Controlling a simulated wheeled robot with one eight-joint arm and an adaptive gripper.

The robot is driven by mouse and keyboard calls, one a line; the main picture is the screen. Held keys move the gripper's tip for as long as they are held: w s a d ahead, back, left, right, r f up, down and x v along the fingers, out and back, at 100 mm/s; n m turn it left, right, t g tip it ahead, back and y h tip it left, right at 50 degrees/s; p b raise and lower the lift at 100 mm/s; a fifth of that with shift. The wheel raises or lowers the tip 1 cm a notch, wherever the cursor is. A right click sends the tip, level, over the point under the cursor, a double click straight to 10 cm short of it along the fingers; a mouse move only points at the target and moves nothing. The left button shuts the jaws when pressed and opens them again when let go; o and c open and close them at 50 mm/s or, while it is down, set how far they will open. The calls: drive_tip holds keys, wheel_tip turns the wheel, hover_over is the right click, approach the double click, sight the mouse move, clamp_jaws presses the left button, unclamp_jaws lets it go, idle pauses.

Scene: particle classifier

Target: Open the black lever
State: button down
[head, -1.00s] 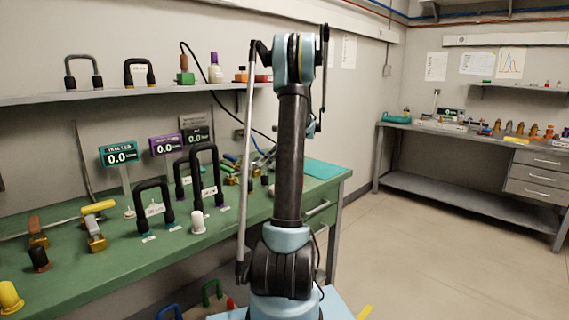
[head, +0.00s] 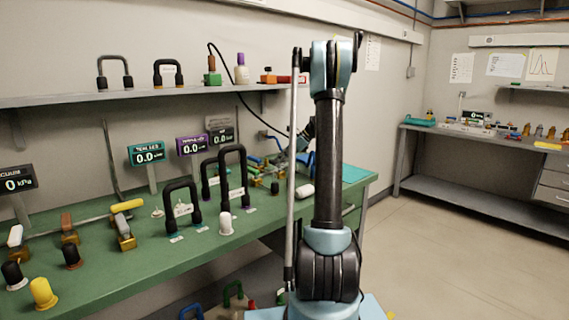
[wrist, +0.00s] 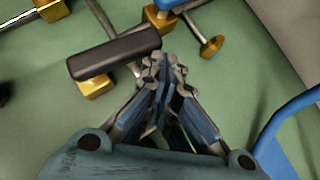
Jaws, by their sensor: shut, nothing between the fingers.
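A black lever (wrist: 115,52) shows in the wrist view as a dark bar-shaped handle on a brass valve body (wrist: 95,86), above a green bench top. My gripper (wrist: 168,65) is shut and empty. Its fingertips appear right beside the lever's right end, just below it in the picture; I cannot tell whether they touch. In the head view the fingers and this lever are hidden or too small to pick out behind my arm, among the valves at the bench's far end.
A blue-handled brass valve (wrist: 163,18) lies close above the fingertips. A blue curved part (wrist: 285,135) is at the right. On the green bench (head: 120,262) stand tall black arches (head: 233,170), colored knobs and small displays. A shelf (head: 150,93) runs above. Floor at right is clear.

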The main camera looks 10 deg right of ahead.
drive_tip(key=shift+a, duration=0.3)
drive_tip(key=shift+r, duration=0.1)
idle(0.4)
drive_tip(key=w+d+r, duration=0.3)
drive_tip(key=d+r, duration=0.3)
drive_tip(key=shift+w+d+r, duration=0.15)
drive_tip(key=shift+w+r, duration=0.1)
drive_tip(key=shift+r, duration=0.15)
